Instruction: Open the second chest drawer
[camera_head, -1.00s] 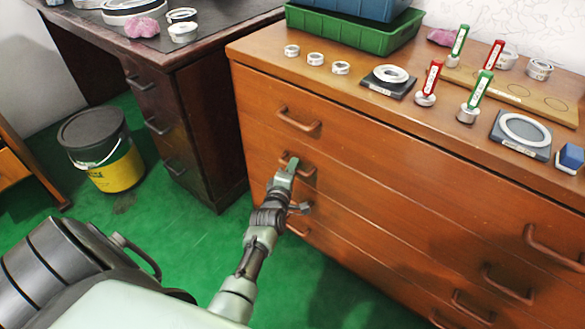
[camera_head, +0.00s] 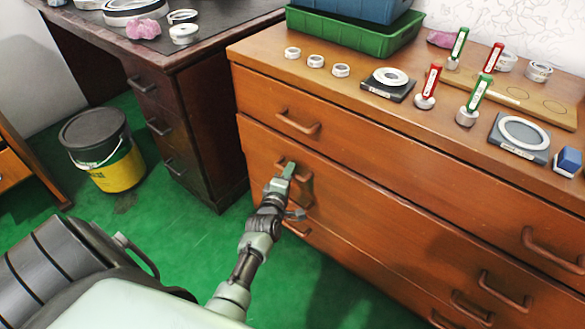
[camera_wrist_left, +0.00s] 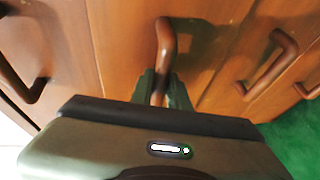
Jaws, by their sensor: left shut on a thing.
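The wooden chest (camera_head: 400,170) stands at the right in the head view, with several drawers stacked in its front. My left gripper (camera_head: 289,170) is shut on the left handle (camera_head: 307,188) of the second drawer (camera_head: 375,205). In the left wrist view the curved brown handle (camera_wrist_left: 165,45) runs down between the two fingers (camera_wrist_left: 160,88), which hide its lower end. The second drawer's front stands slightly proud of the drawer above. The top drawer's handle (camera_head: 298,123) is free. My right gripper is not in view.
On the chest top are a green crate (camera_head: 355,33), several rings, red and green handled tools and dark plates. A dark desk (camera_head: 200,110) stands close at the left, with a black and yellow bucket (camera_head: 103,150) beside it. Green floor (camera_head: 300,275) is clear before the chest.

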